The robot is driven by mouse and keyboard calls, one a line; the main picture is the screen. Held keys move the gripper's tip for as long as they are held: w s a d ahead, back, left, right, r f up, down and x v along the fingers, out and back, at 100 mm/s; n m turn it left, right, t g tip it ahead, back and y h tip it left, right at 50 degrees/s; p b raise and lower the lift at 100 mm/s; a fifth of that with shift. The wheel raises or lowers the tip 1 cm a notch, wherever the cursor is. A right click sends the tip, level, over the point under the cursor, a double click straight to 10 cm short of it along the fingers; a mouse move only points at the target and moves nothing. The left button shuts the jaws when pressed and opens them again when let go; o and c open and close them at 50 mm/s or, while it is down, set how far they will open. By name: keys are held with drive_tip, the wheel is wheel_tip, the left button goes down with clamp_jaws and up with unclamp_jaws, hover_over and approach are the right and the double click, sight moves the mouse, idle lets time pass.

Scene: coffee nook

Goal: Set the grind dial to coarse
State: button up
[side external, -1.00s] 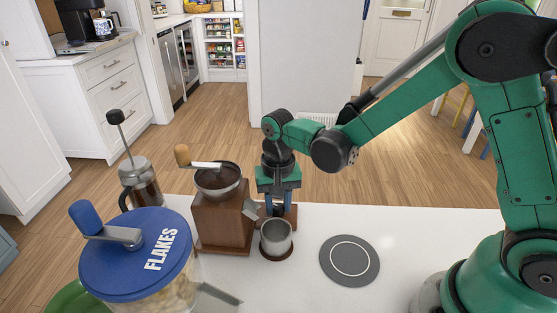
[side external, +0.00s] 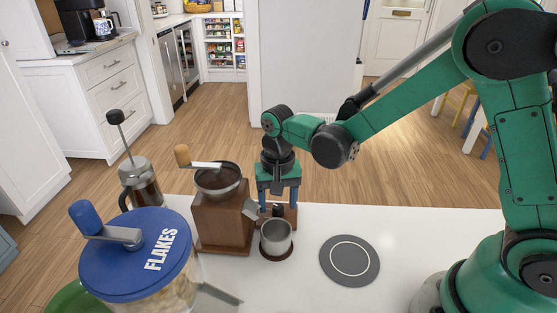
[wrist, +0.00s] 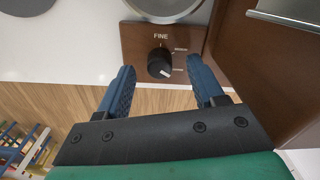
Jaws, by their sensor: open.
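The grind dial (wrist: 158,64) is a black round knob on a brown wooden panel (wrist: 136,42) beside the grinder. "FINE" is readable above it; smaller marks at its right are unreadable. A pale mark on the knob points toward the lower right in the wrist view. My gripper (wrist: 161,65) is open, with one blue finger on each side of the knob and visible gaps in the picture. In the side view my gripper (side external: 279,205) points down over the panel, right of the wooden grinder (side external: 222,222). Whether the fingertips are at knob height is unclear.
A metal cup (side external: 276,238) stands just in front of the panel. A French press (side external: 139,184) and a blue-lidded flakes jar (side external: 140,255) stand to the left. A grey round pad (side external: 335,268) lies to the right, with clear white counter around it.

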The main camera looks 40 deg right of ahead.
sight(278, 206)
drive_tip(key=shift+r, duration=2.5)
drive_tip(key=shift+s+d+r, duration=0.1)
drive_tip(key=shift+r, duration=0.1)
drive_tip(key=s+d+r+n+t, duration=0.5)
drive_tip(key=s+r+n+t, duration=0.1)
drive_tip(key=s+t, duration=0.1)
drive_tip(key=shift+s, duration=0.35)
